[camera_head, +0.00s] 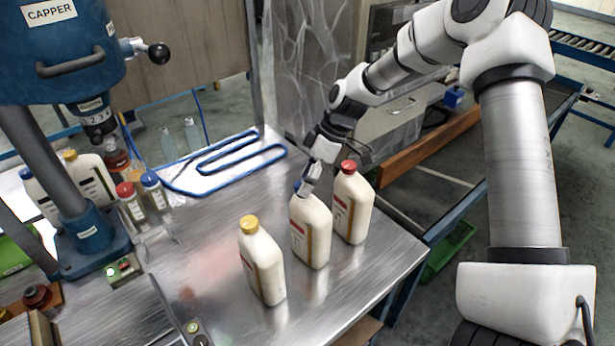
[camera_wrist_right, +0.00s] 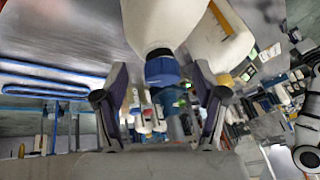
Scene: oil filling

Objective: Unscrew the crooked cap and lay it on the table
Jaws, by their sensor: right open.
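Three white bottles stand upright on the metal table (camera_head: 215,215): a yellow-capped one (camera_head: 262,262), a middle one (camera_head: 311,232) and a red-capped one (camera_head: 353,208). The middle bottle has a blue cap (camera_head: 298,186), mostly hidden by my right gripper (camera_head: 310,182). In the right wrist view the blue cap (camera_wrist_right: 161,70) is between the two fingers of my right gripper (camera_wrist_right: 162,84), with a gap on each side. The fingers are open. I cannot clearly tell whether this cap sits tilted. My left gripper is not in view.
A blue capper machine (camera_head: 95,243) stands at the left, with more bottles (camera_head: 92,178) and small capped containers (camera_head: 133,204) beside it. A blue looped tube (camera_head: 235,155) lies at the back. Bare table lies left of the yellow-capped bottle.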

